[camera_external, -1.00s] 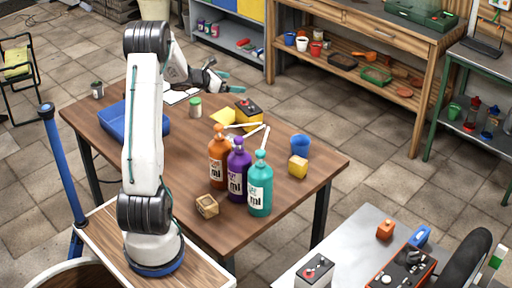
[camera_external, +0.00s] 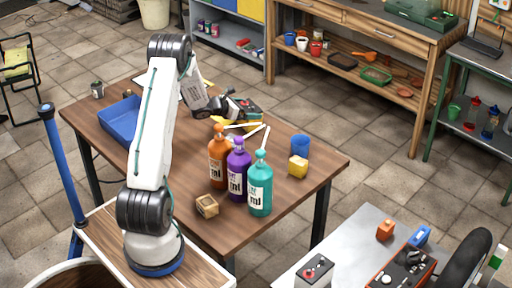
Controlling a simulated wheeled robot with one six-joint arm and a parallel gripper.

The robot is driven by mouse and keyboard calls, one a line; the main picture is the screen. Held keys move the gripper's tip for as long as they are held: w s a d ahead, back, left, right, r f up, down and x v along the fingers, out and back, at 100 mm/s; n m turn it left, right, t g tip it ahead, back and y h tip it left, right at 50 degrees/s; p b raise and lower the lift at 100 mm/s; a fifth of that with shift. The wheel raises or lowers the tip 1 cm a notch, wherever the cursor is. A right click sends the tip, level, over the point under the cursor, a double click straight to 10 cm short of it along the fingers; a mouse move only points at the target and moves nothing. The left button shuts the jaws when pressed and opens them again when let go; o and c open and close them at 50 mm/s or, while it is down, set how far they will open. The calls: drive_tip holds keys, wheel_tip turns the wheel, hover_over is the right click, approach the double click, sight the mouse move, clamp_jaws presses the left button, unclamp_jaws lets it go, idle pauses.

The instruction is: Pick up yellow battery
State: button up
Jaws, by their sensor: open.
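The yellow battery, a box with a black top and a red spot, stands on the brown table toward its back edge; its top (camera_external: 246,105) shows just right of my gripper, and its lower part is largely hidden. My gripper (camera_external: 240,112) is open and close to the battery, on its left and partly in front of it. The fingertips are small and overlap the yellow shapes there, so I cannot tell whether they touch.
Orange (camera_external: 218,160), purple (camera_external: 237,172) and teal (camera_external: 260,185) bottles stand in front. A blue cup (camera_external: 300,146), yellow block (camera_external: 298,167) and wooden block (camera_external: 207,206) are nearby. A blue tray (camera_external: 121,122) sits left. The table's right front corner is clear.

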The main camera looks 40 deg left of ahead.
drive_tip(key=shift+w+d+f, duration=0.1)
drive_tip(key=shift+w+f, duration=0.05)
drive_tip(key=shift+w, duration=0.3)
drive_tip(key=c, duration=1.3)
drive_tip(key=shift+c, duration=0.4)
